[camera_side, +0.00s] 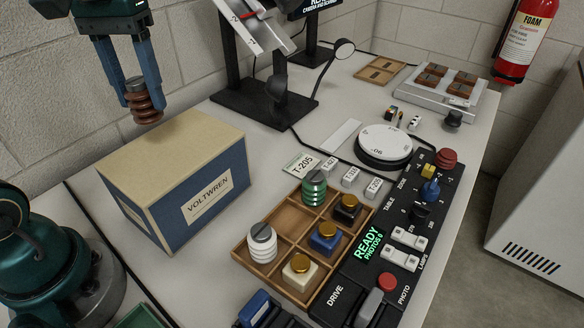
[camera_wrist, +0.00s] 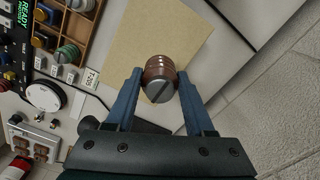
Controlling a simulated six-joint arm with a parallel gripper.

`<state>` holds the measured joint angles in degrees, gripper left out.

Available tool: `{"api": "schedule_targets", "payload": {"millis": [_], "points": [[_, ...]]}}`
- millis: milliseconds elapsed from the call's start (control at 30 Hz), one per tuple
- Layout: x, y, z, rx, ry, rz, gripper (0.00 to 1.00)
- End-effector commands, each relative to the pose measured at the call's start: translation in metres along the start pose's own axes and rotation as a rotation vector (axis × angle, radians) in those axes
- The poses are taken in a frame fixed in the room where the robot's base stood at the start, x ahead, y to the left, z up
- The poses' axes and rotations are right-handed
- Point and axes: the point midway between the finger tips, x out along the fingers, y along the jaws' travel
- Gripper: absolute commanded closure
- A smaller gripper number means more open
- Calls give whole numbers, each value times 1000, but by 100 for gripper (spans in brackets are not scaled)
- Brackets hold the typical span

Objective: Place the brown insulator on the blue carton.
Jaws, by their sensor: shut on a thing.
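My gripper (camera_side: 138,88) has blue fingers and is shut on the brown ribbed insulator (camera_side: 145,106). In the side view it holds the insulator upright in the air, at the back left of the blue carton (camera_side: 200,205). The carton has a tan top and a VOLTWREN label. In the wrist view the insulator (camera_wrist: 158,82) sits between the fingertips (camera_wrist: 160,92). The tan carton top (camera_wrist: 150,38) shows behind it there. The insulator appears apart from the carton; the exact gap is hard to tell.
A wooden sorting tray (camera_side: 245,253) with white and green insulators and several capped blocks stands right of the carton. Beyond it are a control panel (camera_side: 400,235), a round turntable (camera_side: 385,143) and a black stand (camera_side: 262,100). The carton top looks bare.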

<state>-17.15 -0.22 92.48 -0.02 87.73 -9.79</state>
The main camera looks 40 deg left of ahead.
Motion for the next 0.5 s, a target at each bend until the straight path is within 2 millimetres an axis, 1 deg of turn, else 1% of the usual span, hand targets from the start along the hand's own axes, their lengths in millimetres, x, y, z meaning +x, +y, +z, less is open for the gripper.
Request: {"api": "schedule_targets", "payload": {"millis": [33, 100, 200, 267, 500], "points": [[5, 8, 0, 7, -4, -1, 100], [9, 14, -2, 4, -2, -1, 100], [12, 19, -2, 1, -1, 0, 100], [15, 19, -2, 0, -1, 0, 100], [44, 19, -2, -1, -4, -1, 100]]}}
